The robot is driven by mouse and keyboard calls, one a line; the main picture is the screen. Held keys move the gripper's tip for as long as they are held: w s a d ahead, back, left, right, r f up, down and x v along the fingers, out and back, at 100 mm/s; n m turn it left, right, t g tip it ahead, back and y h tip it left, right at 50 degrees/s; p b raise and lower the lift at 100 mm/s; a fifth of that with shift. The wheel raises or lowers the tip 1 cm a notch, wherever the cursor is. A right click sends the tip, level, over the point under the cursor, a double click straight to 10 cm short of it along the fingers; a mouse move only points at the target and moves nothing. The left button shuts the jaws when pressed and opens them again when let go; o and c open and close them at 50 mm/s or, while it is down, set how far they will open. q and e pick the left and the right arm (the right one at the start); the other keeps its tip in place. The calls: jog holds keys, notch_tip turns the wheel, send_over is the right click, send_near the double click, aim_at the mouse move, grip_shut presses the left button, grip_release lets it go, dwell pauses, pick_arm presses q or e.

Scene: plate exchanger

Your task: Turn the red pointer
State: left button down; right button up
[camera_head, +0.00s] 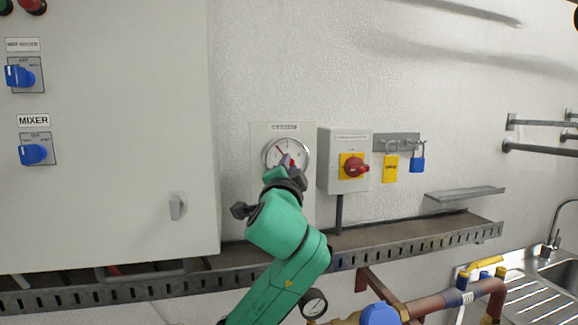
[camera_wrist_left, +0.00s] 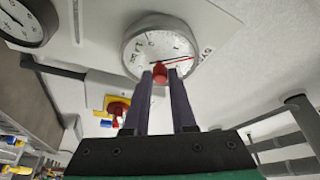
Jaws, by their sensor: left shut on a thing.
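A round white dial gauge (camera_head: 299,147) sits on a pale plate on the wall in the head view. It also shows at the top of the left wrist view (camera_wrist_left: 146,44). Its thin red pointer (camera_wrist_left: 180,61) points right in the wrist view; a red line also shows on the dial in the head view (camera_head: 281,150). My left gripper (camera_head: 290,164) is at the lower part of the dial. Its two dark fingers (camera_wrist_left: 160,82) are shut on a small red knob (camera_wrist_left: 160,72) at the pointer. My right gripper is not in view.
Right of the gauge is a grey box with a red rotary switch (camera_head: 354,168), then a yellow tag (camera_head: 390,168) and a blue padlock (camera_head: 417,162). A cabinet (camera_head: 120,200) with blue knobs stands at left. A slotted cable tray (camera_head: 440,238) runs below.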

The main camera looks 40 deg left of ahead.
pick_arm(q)
jog(key=c, duration=0.7)
grip_release()
jog(key=shift+c, duration=0.2)
jog(key=b+v, duration=0.5)
jog(key=v, duration=0.9)
jog(key=shift+s+d+b, duration=0.15)
jog(key=shift+d+b, duration=0.1)
jog(key=shift+b, duration=0.05)
jog(key=shift+s+a, duration=0.1)
